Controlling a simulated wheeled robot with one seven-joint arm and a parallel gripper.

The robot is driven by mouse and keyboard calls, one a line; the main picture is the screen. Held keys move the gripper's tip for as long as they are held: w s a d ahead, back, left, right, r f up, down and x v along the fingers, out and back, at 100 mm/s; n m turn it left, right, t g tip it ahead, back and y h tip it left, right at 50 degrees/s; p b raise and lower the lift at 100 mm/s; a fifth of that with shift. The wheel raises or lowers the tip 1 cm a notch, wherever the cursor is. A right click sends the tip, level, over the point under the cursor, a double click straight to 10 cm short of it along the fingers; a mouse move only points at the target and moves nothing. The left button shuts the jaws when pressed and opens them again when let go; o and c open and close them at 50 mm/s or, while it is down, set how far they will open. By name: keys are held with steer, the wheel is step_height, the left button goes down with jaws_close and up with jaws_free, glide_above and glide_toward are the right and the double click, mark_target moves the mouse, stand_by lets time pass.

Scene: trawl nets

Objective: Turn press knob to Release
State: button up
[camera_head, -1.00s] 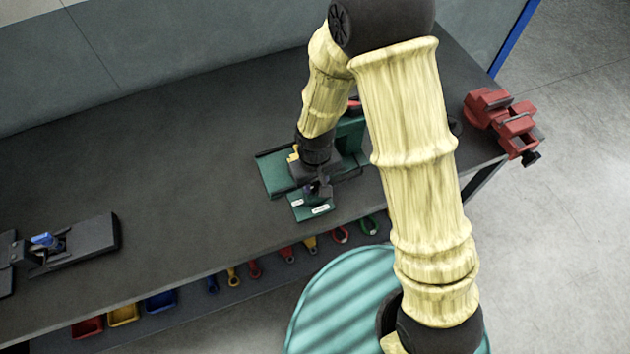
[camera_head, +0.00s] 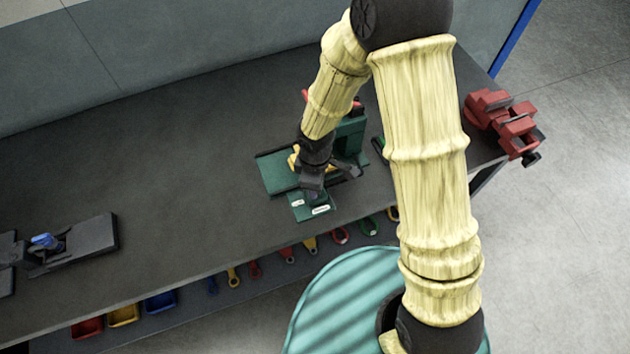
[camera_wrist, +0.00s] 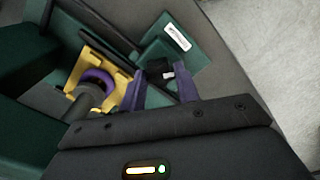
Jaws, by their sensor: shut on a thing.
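The green press (camera_head: 350,140) stands on the dark bench, and its front plate (camera_head: 299,213) carries two white labels. One label (camera_wrist: 178,38) shows in the wrist view, but its text is too small to read. The black press knob (camera_wrist: 160,68) with a white mark sits between the purple fingers of my gripper (camera_wrist: 160,88). My gripper (camera_head: 316,194) is shut on the knob at the front plate. In the head view, the gripper hides most of the knob. I cannot tell exactly which label the white mark points to.
A yellow bracket (camera_wrist: 104,72) with a purple ring lies beside the fingers on the press. A red vise (camera_head: 505,122) is at the bench's right end. A black fixture with a blue part (camera_head: 44,241) is at the left. The bench between is clear.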

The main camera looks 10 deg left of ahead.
steer(key=n+p, duration=0.1)
steer(key=n, duration=0.5)
steer(key=shift+r+n, duration=0.1)
steer(key=shift+n, duration=0.2)
stand_by(0.4)
steer(key=o, duration=1)
steer(key=shift+c, duration=0.2)
step_height(320, 180, up, 17)
steer(key=p, duration=0.2)
steer(key=shift+r, duration=0.15)
